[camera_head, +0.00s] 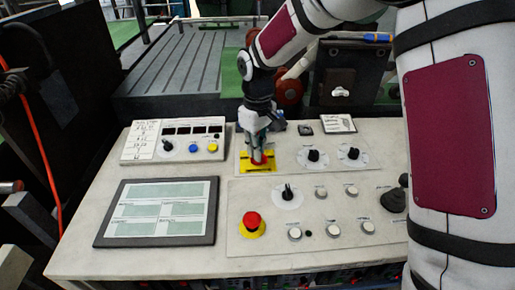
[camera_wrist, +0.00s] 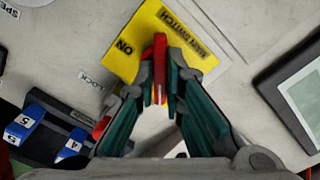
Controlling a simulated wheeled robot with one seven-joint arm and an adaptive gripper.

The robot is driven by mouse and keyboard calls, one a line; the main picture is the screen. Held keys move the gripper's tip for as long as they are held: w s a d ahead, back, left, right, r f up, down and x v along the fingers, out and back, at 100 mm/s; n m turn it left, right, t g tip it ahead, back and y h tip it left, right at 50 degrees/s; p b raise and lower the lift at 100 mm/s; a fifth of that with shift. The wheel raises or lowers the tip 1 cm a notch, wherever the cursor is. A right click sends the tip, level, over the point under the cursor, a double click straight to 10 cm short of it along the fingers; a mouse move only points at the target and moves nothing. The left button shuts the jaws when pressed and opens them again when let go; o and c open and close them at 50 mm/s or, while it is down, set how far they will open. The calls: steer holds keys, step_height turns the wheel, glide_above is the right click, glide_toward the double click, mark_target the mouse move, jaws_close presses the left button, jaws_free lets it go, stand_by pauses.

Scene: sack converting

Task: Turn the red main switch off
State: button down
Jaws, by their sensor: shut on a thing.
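The red main switch (camera_head: 259,160) sits on a yellow plate (camera_head: 245,167) at the back middle of the console. In the wrist view its red handle (camera_wrist: 160,55) stands between my fingertips, over the yellow plate (camera_wrist: 135,45) lettered "MAIN SWITCH" and "ON". My gripper (camera_head: 259,150) reaches down from above and is shut on the handle. The teal finger pads (camera_wrist: 160,88) lie on both sides of it. The fingers hide the lower part of the switch and part of the plate.
A red emergency button (camera_head: 252,221) on a yellow base sits at the front. Black rotary knobs (camera_head: 313,156) stand right of the switch. A flat screen (camera_head: 158,211) lies left. A box with blue tabs (camera_wrist: 45,130) is close to my gripper in the wrist view.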

steer(key=shift+n, duration=0.5)
steer(key=c, duration=1.7)
jaws_free()
steer(key=shift+r, duration=0.1)
step_height(320, 180, up, 12)
steer(key=shift+f, duration=0.1)
